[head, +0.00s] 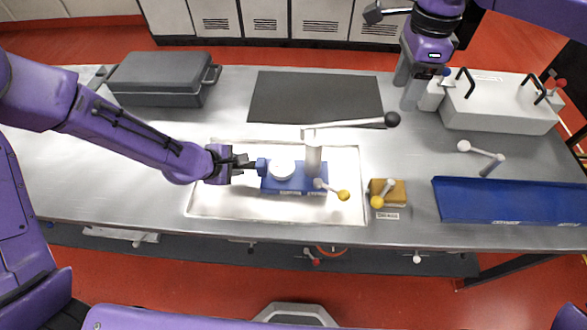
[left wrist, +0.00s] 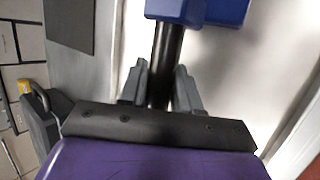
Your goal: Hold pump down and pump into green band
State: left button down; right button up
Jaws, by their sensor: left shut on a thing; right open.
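The pump's blue base (head: 295,186) sits in a shallow bright tray (head: 225,205) at mid-table. It carries a white round cap or dial (head: 283,169), a grey column (head: 313,160) and a long lever (head: 350,123) with a black knob. The lever sits raised, pointing right. I cannot make out a green band. My left gripper (head: 251,167) is at the pump's left end, shut on its dark bar (left wrist: 166,60); the bar runs to a blue block (left wrist: 205,10) in the left wrist view. My right gripper (head: 408,92) is open and empty, beyond and right of the lever knob.
A yellow-knobbed small lever (head: 332,188) stands at the pump's front right, beside a tan block (head: 394,195) with another. A blue tray (head: 510,201) and a white box (head: 500,110) with black handles lie right. A grey case (head: 160,75) and dark mat (head: 315,97) lie behind.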

aim_at(395, 113)
notch_tip(395, 113, down, 8)
jog(key=shift+f, duration=0.15)
dwell(0.3)
